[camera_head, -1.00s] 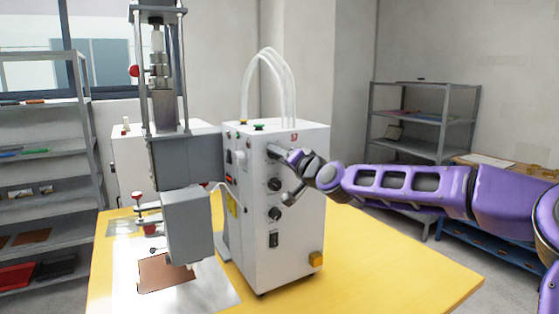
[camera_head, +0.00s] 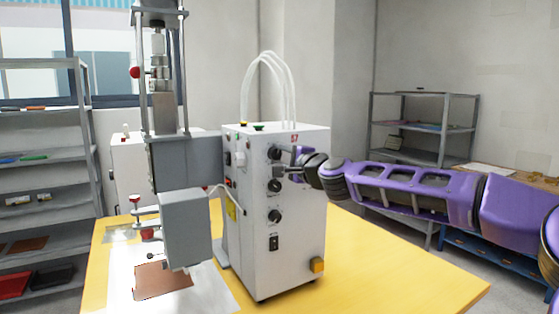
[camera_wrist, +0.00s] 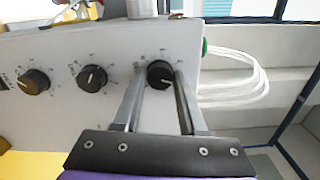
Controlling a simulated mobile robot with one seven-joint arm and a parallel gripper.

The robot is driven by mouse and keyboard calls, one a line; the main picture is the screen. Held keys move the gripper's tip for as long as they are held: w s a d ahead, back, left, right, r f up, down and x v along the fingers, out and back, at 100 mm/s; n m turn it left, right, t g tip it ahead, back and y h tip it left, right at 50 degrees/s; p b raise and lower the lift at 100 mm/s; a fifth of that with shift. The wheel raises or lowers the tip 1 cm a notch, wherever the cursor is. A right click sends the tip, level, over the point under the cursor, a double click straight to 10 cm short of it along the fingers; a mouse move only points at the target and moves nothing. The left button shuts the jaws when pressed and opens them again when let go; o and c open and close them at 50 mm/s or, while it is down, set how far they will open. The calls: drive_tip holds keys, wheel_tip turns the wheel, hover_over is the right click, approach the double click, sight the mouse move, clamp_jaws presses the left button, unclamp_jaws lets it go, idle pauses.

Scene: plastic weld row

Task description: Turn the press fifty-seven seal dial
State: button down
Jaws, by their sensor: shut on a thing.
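The white press control box (camera_head: 250,240) stands on the yellow table and has a small red label near its top right. Three black dials run down its front: a top dial (camera_head: 273,153), a middle dial (camera_head: 274,185) and a lower dial (camera_head: 274,216). My gripper (camera_head: 282,162) is at the top dial. In the wrist view, its two fingers (camera_wrist: 160,88) lie on either side of that top dial (camera_wrist: 160,73) and are shut on it. The middle dial (camera_wrist: 91,78) and lower dial (camera_wrist: 33,81) are clear of the fingers. The dial lettering is too small to read.
The grey press head (camera_head: 187,228) hangs left of the box, over a brown sheet (camera_head: 163,280). White hoses (camera_head: 268,80) rise from the box top. The yellow table (camera_head: 375,270) is bare to the right. Grey shelves (camera_head: 420,125) stand behind.

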drive_tip(key=shift+m, duration=0.6)
drive_tip(key=shift+c, duration=2.4)
unclamp_jaws()
drive_tip(key=v, duration=1.7)
drive_tip(key=shift+d, duration=0.2)
drive_tip(key=shift+s, duration=0.15)
